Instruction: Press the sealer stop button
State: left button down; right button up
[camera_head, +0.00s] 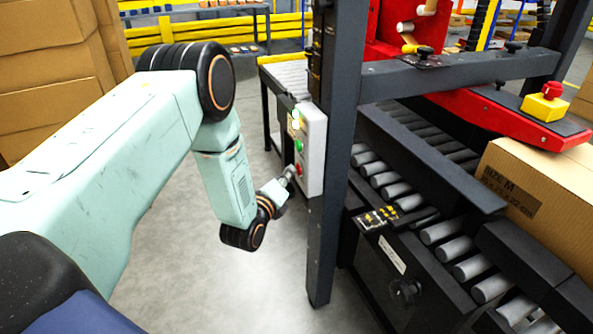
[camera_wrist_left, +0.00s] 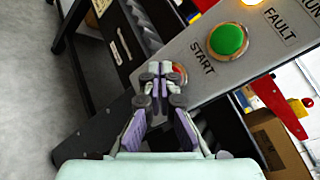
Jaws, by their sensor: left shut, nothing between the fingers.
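The grey control box (camera_head: 313,150) is fixed to a dark post of the sealer. It carries a green button (camera_head: 298,146) and, below it, a red button (camera_head: 298,169). In the left wrist view the green button (camera_wrist_left: 228,40) is labelled START, and the red button (camera_wrist_left: 180,74) is mostly hidden behind my fingers. My left gripper (camera_head: 289,172) is shut and empty, with its fingertips at the red button. It also shows in the left wrist view (camera_wrist_left: 160,68). I cannot tell whether the tips touch the button. My right gripper is not in view.
A lit lamp (camera_head: 295,121) sits above the green button. A cardboard box (camera_head: 535,190) rests on the roller conveyor (camera_head: 445,255) at right. A red mushroom button on a yellow base (camera_head: 545,105) is farther right. The floor (camera_head: 240,290) below my left arm is clear.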

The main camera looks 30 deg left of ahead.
pick_arm(q)
jog(key=shift+w+d, duration=0.1)
dwell(0.4)
jog(key=shift+s+a+p, duration=0.5)
jog(key=shift+s+p, duration=0.05)
jog(key=s+a+p, duration=0.4)
jog(key=shift+s, duration=0.3)
dwell(0.4)
dwell(0.5)
